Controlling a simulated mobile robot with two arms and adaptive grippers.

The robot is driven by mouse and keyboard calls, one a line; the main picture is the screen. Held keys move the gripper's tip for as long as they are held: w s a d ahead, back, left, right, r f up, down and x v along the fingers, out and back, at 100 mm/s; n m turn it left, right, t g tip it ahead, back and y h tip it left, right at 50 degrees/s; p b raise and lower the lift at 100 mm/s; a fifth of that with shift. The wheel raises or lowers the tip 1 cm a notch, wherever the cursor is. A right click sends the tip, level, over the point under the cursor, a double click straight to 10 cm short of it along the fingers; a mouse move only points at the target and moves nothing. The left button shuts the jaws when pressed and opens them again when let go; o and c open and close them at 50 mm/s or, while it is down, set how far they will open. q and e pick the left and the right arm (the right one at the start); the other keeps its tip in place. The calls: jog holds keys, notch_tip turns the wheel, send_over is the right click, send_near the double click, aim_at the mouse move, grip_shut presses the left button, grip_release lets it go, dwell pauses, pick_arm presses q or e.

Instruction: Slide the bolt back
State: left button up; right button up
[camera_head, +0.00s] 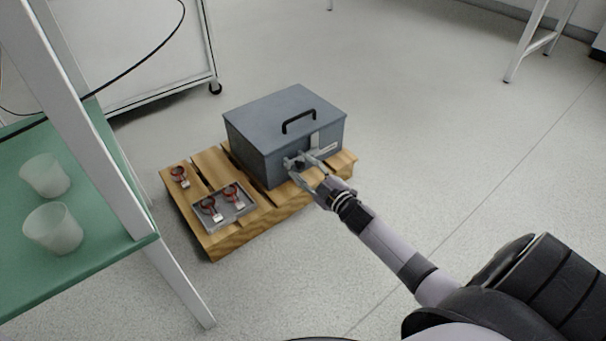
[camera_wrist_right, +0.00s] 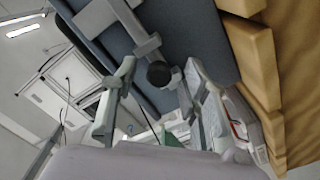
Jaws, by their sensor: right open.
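A blue-grey metal box (camera_head: 262,125) with a black handle on its closed lid stands on a wooden pallet. The bolt is on the box's front side, mostly hidden by my gripper in the head view. In the right wrist view, the bolt's dark round knob (camera_wrist_right: 158,74) shows beside a grey metal bracket (camera_wrist_right: 147,47). My right gripper (camera_head: 301,169) is at the front of the box, with its fingers open. In the wrist view the fingers stand on either side of the knob, with gaps visible; contact cannot be told. My left gripper is not in view.
A green-topped shelf (camera_head: 98,262) with two translucent cups stands at left. The floor around the pallet's right is clear.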

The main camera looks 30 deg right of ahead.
jog(key=shift+w, duration=0.5)
grip_shut()
dwell(0.6)
